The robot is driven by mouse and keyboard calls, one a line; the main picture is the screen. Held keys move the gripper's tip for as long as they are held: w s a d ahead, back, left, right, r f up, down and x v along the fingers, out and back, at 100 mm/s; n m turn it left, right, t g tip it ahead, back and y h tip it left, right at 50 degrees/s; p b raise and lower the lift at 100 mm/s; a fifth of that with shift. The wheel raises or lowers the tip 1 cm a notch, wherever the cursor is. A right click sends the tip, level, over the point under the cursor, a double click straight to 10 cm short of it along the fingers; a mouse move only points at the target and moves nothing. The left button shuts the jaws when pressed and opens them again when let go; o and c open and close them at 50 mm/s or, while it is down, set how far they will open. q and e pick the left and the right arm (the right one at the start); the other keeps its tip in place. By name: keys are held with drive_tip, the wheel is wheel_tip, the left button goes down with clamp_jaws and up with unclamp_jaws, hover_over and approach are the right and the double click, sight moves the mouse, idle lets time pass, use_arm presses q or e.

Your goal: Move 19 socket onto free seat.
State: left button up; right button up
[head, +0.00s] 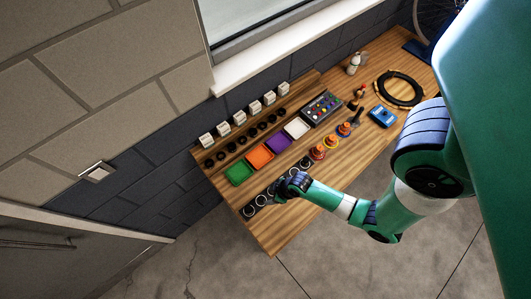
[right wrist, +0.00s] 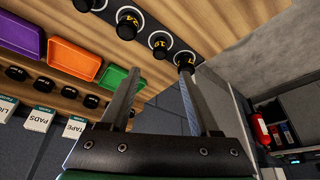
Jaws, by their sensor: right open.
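A dark strip of ringed seats (head: 249,211) lies along the front left of the bench. In the right wrist view, black sockets with yellow numbers stand at several of its rings, among them one socket (right wrist: 130,22), a second (right wrist: 160,45) and an end one (right wrist: 185,61). The numbers are too small to read surely, so I cannot tell which is the 19 socket or which seat is free. My right gripper (head: 283,190) is over the strip; in the right wrist view its fingers (right wrist: 160,100) are apart with nothing held between them. My left gripper is not in view.
Behind the strip are a green tray (head: 239,173), an orange tray (head: 261,157), a purple tray (head: 279,142) and a white tray (head: 297,128). Black sockets (head: 223,154) and small labelled boxes (head: 206,140) line the back. Orange-based items (head: 318,153) stand right of the gripper.

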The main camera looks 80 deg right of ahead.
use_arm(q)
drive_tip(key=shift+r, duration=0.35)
use_arm(e)
drive_tip(key=shift+s+r, duration=0.2)
drive_tip(key=shift+r, duration=0.2)
drive_tip(key=shift+w, duration=0.1)
